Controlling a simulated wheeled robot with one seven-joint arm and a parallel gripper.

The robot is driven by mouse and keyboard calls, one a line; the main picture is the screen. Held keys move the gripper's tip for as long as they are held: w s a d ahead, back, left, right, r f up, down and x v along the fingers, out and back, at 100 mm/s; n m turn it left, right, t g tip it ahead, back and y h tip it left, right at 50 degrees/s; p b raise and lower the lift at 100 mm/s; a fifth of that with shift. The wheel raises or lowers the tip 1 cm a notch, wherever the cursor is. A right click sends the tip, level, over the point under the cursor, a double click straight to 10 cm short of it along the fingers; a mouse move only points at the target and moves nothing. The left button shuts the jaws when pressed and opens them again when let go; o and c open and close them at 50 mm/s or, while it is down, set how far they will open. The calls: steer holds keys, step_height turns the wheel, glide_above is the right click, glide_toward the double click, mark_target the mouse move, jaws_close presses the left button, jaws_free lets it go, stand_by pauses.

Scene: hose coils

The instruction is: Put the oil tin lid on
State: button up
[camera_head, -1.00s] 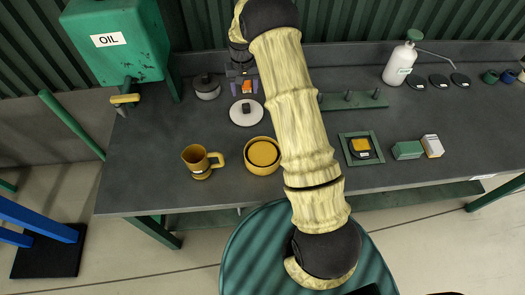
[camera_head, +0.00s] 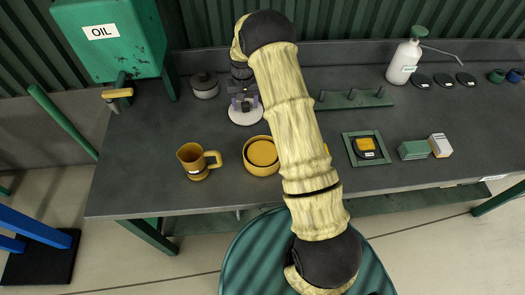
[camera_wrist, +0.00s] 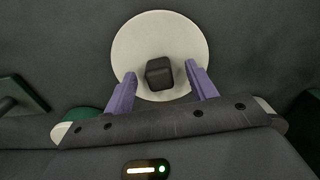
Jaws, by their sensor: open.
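The lid, a white disc with a black knob, lies flat on the dark bench behind the round yellow tin; its rim shows in the head view (camera_head: 240,118) and the wrist view (camera_wrist: 160,28). The yellow tin (camera_head: 262,153) stands open at the top, with a yellow surface inside. My gripper (camera_head: 243,104) is open above the lid. In the wrist view, its two purple fingers (camera_wrist: 164,88) are on either side of the black knob (camera_wrist: 159,73), with a gap on each side. Fingertip height above the disc is hard to judge.
A yellow jug (camera_head: 196,163) stands left of the tin, and a grey lidded pot (camera_head: 204,85) behind it. A green pegged rack (camera_head: 355,98), a green tray (camera_head: 348,151) and small boxes (camera_head: 413,150) are to the right. The green OIL tank (camera_head: 112,45) is at the back left.

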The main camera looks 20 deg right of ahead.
stand_by(0.8)
steer(key=c, duration=1.1)
steer(key=shift+r+p, duration=2.6)
steer(key=shift+r, duration=0.95)
steer(key=shift+c, duration=0.2)
steer(key=shift+f, duration=0.1)
